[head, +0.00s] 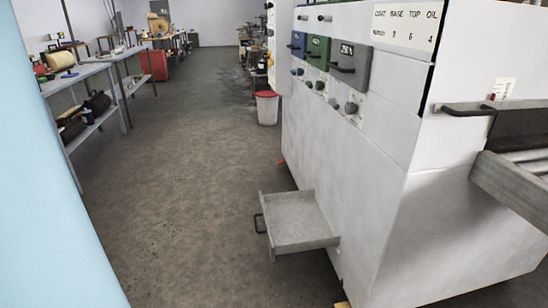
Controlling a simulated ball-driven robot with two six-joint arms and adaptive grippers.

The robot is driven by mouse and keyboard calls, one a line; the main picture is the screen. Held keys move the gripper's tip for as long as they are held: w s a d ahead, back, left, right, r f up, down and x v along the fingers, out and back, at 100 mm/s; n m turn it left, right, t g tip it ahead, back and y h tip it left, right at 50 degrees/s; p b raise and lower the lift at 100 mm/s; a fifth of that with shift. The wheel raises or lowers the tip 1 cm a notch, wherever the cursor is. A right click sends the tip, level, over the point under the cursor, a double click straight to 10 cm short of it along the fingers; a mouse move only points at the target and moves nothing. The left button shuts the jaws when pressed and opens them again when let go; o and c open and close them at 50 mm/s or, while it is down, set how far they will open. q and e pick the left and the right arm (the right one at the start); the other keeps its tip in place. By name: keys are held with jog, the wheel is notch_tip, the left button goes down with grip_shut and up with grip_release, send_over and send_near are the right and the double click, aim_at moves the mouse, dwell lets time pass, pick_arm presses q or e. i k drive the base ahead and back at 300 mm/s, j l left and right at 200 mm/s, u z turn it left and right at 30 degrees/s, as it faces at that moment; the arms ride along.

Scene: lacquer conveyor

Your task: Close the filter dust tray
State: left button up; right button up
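The filter dust tray (303,241) is a shallow grey metal drawer low on the white machine (355,190). It stands pulled out to the left, just above the floor. Its dark handle (259,223) is on its left end, facing away from the machine. The tray looks empty from here. Neither of my grippers is in the head view, so I cannot see whether they are open or shut.
A conveyor frame (515,185) sticks out at the right. Coloured boxes with knobs (318,50) line the machine's upper side. Shelving (88,95) stands at left, beside a pale blue surface (45,200). The floor (180,190) left of the tray is clear.

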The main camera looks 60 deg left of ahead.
aim_at(293, 221)
jog(key=j+u, duration=0.1)
jog(key=u, duration=0.35)
jog(key=j+u, duration=0.1)
jog(key=u, duration=0.35)
jog(key=j+u, duration=0.1)
jog(key=u, duration=0.8)
